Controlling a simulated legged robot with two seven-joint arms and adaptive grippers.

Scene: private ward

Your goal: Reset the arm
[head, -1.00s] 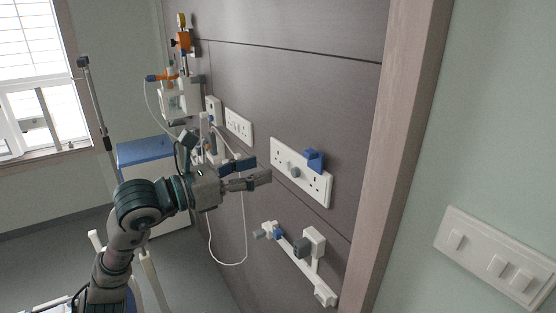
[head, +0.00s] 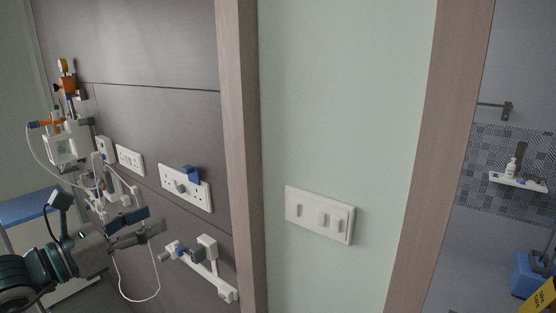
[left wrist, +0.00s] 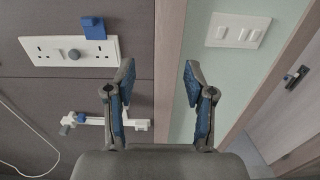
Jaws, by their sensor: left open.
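My left arm comes in at the lower left of the head view. Its gripper (head: 140,228) is in front of the dark wall panel, below the double socket plate (head: 187,188). In the left wrist view the left gripper (left wrist: 157,85) is open, with its two blue-padded fingers well apart and nothing between them. Behind the fingers are the dark panel, a wooden post and the green wall. My right gripper is in neither view.
A blue plug (head: 191,173) sits in the socket plate. A white rail (head: 208,268) with fittings is below it. A switch plate (head: 319,214) is on the green wall (head: 340,110). A doorway at right opens to a tiled room. A white cable (head: 158,282) hangs at left.

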